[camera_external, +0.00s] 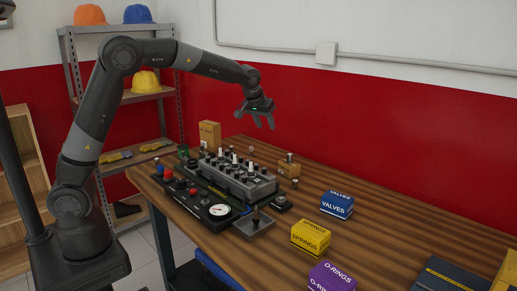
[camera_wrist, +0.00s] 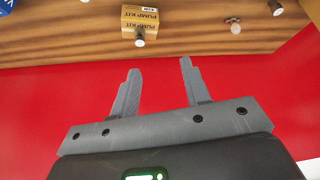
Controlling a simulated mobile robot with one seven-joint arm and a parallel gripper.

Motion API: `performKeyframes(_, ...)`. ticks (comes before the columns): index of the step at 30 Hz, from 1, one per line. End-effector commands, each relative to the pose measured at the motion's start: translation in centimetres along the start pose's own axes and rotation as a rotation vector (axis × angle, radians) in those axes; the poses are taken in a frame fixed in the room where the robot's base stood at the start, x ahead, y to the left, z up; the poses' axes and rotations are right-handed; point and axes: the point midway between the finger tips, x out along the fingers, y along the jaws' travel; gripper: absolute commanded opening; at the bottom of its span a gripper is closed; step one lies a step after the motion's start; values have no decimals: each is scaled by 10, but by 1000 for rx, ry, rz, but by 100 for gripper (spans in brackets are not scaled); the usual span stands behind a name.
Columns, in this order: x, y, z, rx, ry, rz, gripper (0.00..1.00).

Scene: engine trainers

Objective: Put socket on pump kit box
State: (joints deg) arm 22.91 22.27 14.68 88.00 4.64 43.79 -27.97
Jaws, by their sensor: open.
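The pump kit box (camera_external: 287,171) is a small tan carton on the wooden bench, just beyond the engine trainer. It also shows at the top of the wrist view (camera_wrist: 138,15). A small metal socket-like piece (camera_external: 290,157) stands upright at the box's top. In the wrist view this piece (camera_wrist: 139,40) overlaps the box's edge. It looks to be on the box, but I cannot rule out that it is just behind. My gripper (camera_external: 262,122) is open and empty, high above the bench and apart from both. Its two fingers (camera_wrist: 158,80) show in the wrist view.
The engine trainer (camera_external: 240,182) fills the bench's left part. A blue valves box (camera_external: 337,204), a yellow springs box (camera_external: 310,236) and a purple O-rings box (camera_external: 331,277) stand to the right. The red wall (camera_external: 400,135) is behind the bench.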

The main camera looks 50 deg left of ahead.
Motion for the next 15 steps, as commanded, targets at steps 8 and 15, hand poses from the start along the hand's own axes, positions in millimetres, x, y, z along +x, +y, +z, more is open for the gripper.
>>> performKeyframes(8,-90,-72,49,19,-25,52,43)
performKeyframes(15,-150,-120,112,65,-29,83,43)
